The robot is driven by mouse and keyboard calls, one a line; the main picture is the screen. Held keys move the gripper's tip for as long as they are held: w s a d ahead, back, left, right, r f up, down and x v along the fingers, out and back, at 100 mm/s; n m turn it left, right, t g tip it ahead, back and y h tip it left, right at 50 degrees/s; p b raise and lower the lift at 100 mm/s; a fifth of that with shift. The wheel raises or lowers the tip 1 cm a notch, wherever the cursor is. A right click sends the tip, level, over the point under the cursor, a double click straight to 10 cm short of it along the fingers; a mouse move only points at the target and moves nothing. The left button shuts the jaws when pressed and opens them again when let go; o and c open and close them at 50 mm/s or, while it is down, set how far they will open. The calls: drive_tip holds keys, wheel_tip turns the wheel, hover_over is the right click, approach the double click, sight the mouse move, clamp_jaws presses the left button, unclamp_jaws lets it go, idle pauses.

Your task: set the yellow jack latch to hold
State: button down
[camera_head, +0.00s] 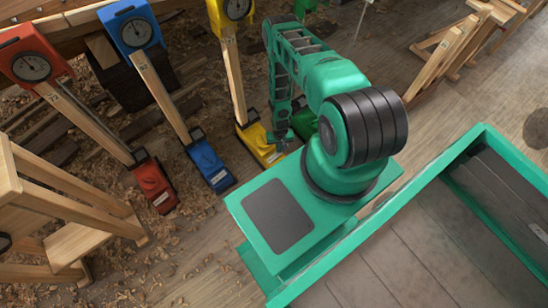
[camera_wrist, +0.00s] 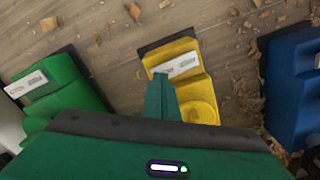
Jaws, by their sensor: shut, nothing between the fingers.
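The yellow jack (camera_head: 263,150) stands on the shaving-strewn floor, with a wooden post rising from it to a yellow dial gauge (camera_head: 237,9). In the wrist view, the yellow jack body (camera_wrist: 201,88) has a pale plate with a red mark (camera_wrist: 178,66) across its upper part. I cannot make out the latch's setting. My gripper (camera_wrist: 160,82) is shut and empty, its green tip over the jack just below the pale plate and hiding part of the body. In the head view, my gripper (camera_head: 281,137) is beside the yellow jack. I cannot tell whether it touches.
A blue jack (camera_head: 208,165) and a red jack (camera_head: 154,186) stand to the left in the head view. A green jack (camera_wrist: 68,85) is on the other side of the yellow one. A wooden trestle (camera_head: 75,215) stands at lower left. Wood shavings litter the floor.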

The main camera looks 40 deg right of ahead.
drive_tip(key=shift+f, duration=1.2)
idle(1.1)
drive_tip(key=shift+r, duration=3.5)
